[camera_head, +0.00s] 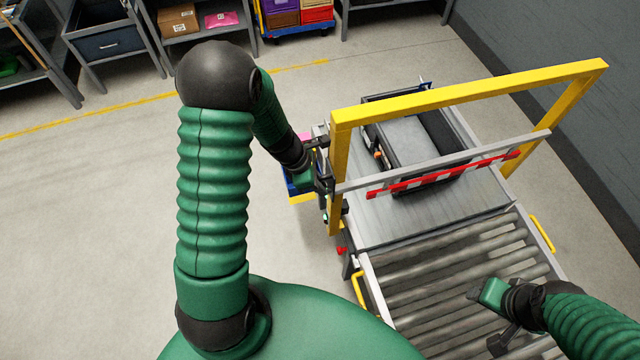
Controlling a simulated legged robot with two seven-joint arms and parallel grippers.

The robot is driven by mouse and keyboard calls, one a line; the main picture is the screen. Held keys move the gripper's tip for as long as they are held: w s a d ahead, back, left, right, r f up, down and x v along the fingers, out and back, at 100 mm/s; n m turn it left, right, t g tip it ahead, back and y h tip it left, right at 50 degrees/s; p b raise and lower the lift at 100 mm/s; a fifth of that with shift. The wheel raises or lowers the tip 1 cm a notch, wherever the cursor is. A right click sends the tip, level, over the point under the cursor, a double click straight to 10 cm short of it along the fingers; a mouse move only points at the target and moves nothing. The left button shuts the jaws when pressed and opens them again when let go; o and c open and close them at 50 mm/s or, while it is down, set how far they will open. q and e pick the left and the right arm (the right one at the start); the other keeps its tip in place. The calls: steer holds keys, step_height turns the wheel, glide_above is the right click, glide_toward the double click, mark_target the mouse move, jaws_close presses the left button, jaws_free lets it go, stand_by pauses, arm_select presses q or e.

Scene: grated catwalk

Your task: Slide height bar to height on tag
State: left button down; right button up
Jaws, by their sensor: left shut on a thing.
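The height bar (440,162) is a grey crossbar with a red-and-white striped strip. It spans the yellow gantry frame (470,92) over the conveyor, below the frame's top beam. My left gripper (322,168) is at the bar's left end, beside the frame's left post, and is shut on the height bar's end; its fingers are small and partly hidden. My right gripper (484,318) is over the rollers at the lower right, with its fingers apart and nothing visible between them. I cannot make out a readable height tag.
A dark open case (410,141) sits on the conveyor's flat metal bed, behind the bar. Rollers (450,290) run toward me. A red knob (341,250) sticks out at the conveyor's left side. Shelves and a cart with coloured bins (295,14) stand behind. The floor at left is clear.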

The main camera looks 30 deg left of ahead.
arm_select(q)
steer(key=shift+a, duration=0.1)
stand_by(0.6)
steer(key=shift+w+r, duration=0.1)
steer(key=shift+r, duration=0.2)
steer(key=c, duration=1.7)
jaws_free()
steer(key=shift+o, duration=1.2)
steer(key=shift+f, duration=0.1)
